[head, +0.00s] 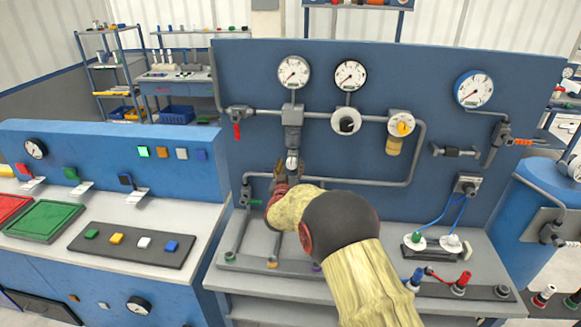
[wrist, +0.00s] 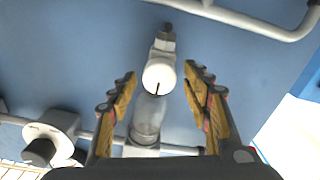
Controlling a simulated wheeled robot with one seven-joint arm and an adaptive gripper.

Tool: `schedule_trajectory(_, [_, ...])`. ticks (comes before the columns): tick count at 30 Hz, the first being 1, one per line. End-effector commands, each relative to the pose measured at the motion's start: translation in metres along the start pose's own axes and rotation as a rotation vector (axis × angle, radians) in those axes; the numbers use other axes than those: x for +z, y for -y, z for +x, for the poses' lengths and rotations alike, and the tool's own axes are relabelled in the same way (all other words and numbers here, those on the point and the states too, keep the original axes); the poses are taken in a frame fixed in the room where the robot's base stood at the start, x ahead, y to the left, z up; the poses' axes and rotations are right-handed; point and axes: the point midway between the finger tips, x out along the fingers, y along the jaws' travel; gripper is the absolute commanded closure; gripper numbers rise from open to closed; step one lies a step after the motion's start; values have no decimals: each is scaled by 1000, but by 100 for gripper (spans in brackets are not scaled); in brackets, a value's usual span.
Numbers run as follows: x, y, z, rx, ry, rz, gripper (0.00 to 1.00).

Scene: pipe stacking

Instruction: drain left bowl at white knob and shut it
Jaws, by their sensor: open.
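The white knob (head: 292,163) sits at the lower end of the left bowl (head: 292,141), which hangs under a grey unit on the blue panel. In the wrist view the round white knob (wrist: 159,75), with a thin dark mark, shows between the fingers, and the clear bowl (wrist: 148,115) runs below it in the picture. My gripper (wrist: 160,77) is open, with one finger on each side of the knob and a visible gap to both. In the head view my gripper (head: 281,172) is at the knob, partly hidden by my own wrist.
A red-handled valve (head: 237,130) is to the left. A black-knobbed unit (head: 346,121) and a yellow-knobbed unit with an amber bowl (head: 394,146) are to the right. A grey pipe (head: 370,183) runs behind my wrist. Gauges (head: 294,72) line the panel above.

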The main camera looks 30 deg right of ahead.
Motion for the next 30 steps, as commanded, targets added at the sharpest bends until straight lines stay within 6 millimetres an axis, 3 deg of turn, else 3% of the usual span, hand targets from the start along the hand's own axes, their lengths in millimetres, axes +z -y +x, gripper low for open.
schedule_trajectory(3, [0,0,0,0,0,0,52])
schedule_trajectory(26, [0,0,0,0,0,0,95])
schedule_trajectory(30, [0,0,0,0,0,4,95])
